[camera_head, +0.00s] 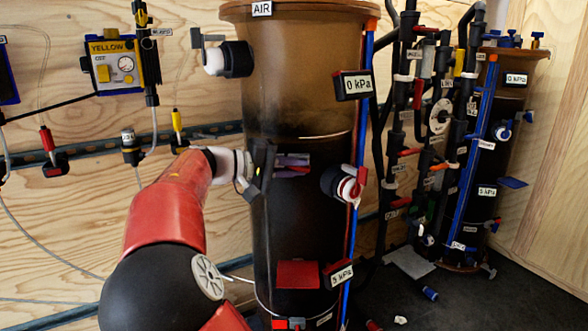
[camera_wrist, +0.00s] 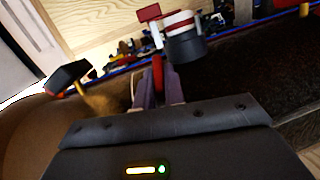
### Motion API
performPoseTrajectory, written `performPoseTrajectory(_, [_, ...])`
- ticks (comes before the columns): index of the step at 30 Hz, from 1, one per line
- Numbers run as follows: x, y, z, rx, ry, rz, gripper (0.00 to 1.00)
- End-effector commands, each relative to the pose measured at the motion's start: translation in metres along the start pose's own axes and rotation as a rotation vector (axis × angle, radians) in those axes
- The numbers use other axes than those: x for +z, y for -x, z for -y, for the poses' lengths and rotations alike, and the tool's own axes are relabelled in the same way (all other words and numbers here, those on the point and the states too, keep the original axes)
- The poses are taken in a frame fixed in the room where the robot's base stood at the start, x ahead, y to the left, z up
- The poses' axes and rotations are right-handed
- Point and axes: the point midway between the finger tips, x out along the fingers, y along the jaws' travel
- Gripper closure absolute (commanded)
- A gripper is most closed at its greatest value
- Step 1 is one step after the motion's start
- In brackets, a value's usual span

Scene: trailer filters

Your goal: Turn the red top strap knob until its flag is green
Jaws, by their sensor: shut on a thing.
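My gripper (camera_head: 305,165) reaches in from the left against the front of the large brown-black filter (camera_head: 300,60). In the wrist view the grey-purple fingers (camera_wrist: 158,88) are closed around a small red piece (camera_wrist: 158,66), which looks like the red top strap knob. In the head view a little red shows at the fingertips, and the fingers hide most of the knob. I cannot make out its flag or any green on it. A red plate (camera_head: 298,275) sits lower on the same filter, above a small red piece near the lower strap.
A white valve with a red handle (camera_head: 350,185) juts out just right of my gripper; it also shows in the wrist view (camera_wrist: 180,25). A 0 kPa display (camera_head: 353,84) projects above. Pipes and a second filter (camera_head: 495,130) stand at the right.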

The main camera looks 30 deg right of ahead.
Motion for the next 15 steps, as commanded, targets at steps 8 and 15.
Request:
performPoseTrajectory(8, [0.0001,0.0002,0.001,-0.001,0.001,0.001,1.0])
performPoseTrajectory(15, [0.0001,0.0001,0.0007,0.0,0.001,0.0,0.67])
